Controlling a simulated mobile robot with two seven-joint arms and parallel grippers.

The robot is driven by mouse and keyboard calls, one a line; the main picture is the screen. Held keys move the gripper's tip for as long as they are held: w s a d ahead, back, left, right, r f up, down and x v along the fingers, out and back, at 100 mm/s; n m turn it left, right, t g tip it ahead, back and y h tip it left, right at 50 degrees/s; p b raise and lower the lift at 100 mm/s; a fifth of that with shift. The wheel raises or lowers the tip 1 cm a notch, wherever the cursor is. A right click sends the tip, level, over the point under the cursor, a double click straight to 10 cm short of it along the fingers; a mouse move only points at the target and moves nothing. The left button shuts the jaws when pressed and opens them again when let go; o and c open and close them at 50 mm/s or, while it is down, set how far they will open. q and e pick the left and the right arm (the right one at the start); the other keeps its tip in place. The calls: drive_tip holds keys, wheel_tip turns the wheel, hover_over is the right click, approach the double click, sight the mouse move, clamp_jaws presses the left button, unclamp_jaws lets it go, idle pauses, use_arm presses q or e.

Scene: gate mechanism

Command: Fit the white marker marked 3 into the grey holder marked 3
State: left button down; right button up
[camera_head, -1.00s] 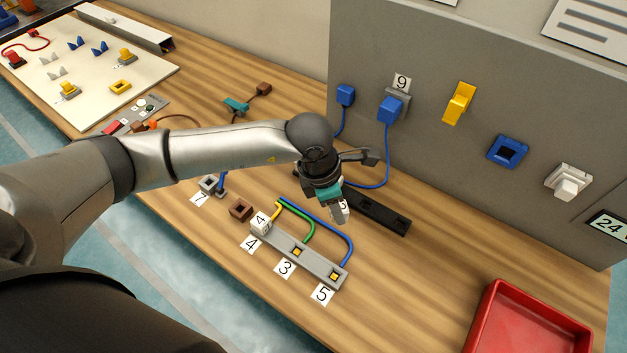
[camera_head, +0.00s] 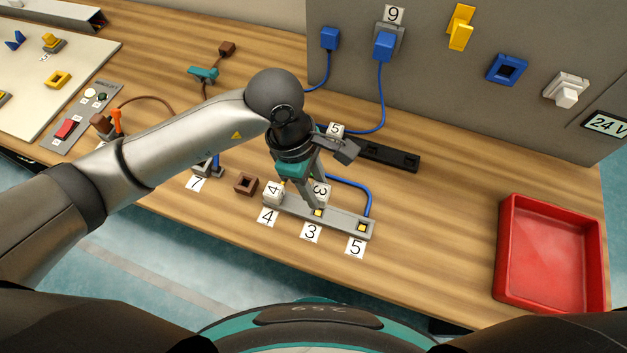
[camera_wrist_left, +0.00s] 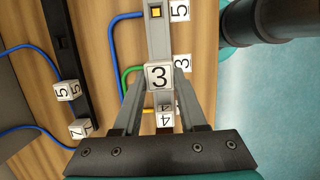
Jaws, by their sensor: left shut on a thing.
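My left gripper (camera_head: 314,201) is shut on the white marker marked 3 (camera_head: 322,190). In the left wrist view the marker (camera_wrist_left: 158,76) sits between the two fingertips with its 3 facing the camera. The grey holder strip (camera_head: 342,219) lies on the table under the gripper. Its place labelled 3 (camera_head: 311,232) shows a yellow socket in the head view, just in front of the marker. The marker appears held above the strip; the exact gap is hard to tell. In the wrist view the marker hides that socket. My right gripper is not in view.
A white marker marked 4 (camera_head: 273,191) stands at the strip's left end; the right socket, labelled 5 (camera_head: 356,247), is empty. A black strip (camera_head: 392,156) with a white marker 5 (camera_head: 335,129) lies behind. A red tray (camera_head: 507,285) stands right. Blue cable (camera_head: 366,192) loops behind the strip.

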use_arm(q)
drive_tip(key=shift+a+f+b, duration=0.1)
drive_tip(key=shift+f+b, duration=1.35)
drive_tip(key=shift+f, duration=0.8)
drive_tip(key=shift+f+b, duration=0.5)
drive_tip(key=shift+r, duration=0.35)
drive_tip(key=shift+b+x, duration=0.75)
drive_tip(key=shift+x, duration=0.1)
drive_tip(key=shift+a+f+b, duration=0.2)
drive_tip(key=shift+a+b, duration=0.05)
drive_tip(key=shift+b, duration=0.05)
drive_tip(key=shift+c, duration=1.8)
unclamp_jaws()
drive_tip(key=shift+w, duration=0.1)
